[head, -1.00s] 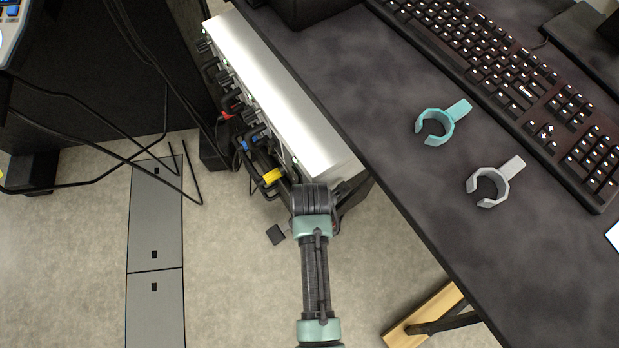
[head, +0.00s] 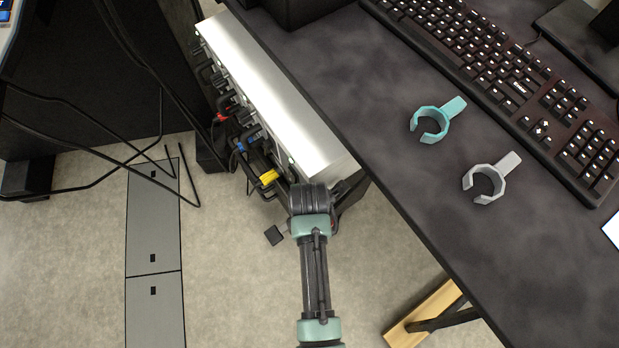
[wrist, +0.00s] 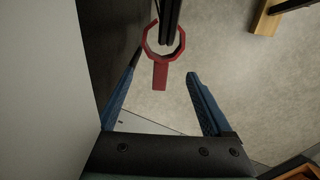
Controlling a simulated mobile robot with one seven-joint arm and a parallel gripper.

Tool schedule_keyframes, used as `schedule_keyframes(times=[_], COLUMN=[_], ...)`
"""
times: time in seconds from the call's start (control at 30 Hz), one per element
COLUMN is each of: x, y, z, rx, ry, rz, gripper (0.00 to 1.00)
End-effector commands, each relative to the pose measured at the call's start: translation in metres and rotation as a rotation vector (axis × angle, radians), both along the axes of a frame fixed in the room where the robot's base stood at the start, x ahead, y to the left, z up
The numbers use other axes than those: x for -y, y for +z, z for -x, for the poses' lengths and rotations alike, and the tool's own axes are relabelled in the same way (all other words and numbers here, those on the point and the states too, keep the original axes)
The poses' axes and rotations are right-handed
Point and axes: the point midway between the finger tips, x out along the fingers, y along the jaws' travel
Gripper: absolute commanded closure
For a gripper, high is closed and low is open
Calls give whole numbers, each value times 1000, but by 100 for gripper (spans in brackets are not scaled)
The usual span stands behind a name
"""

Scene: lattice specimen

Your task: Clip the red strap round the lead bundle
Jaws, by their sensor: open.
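The red strap (wrist: 161,76) shows in the wrist view as a faceted ring with a straight tab pointing back toward my gripper. The dark lead bundle (wrist: 169,20) runs from the top edge into the ring's outline; I cannot tell whether the ring is closed round it. My gripper (wrist: 162,74) is open, its two blue fingers apart on either side of the tab. Neither finger visibly touches the tab. In the head view my forearm hides the gripper, and the strap does not show there.
A silver-topped case (head: 270,90) with cables and plugs on its side stands by the desk (head: 400,190). A teal clip (head: 437,120) and a grey clip (head: 490,180) lie on the desk near the keyboard (head: 500,80).

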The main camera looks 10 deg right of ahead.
Motion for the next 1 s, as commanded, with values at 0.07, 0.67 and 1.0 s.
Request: schedule_keyframes(times=[0.07, 0.67, 1.0], x=[0, 0, 0], y=[0, 31, 50], z=[0, 0, 0], rx=[0, 0, -1], ry=[1, 1, 1], rz=[-1, -1, 0], gripper=[14, 14, 14])
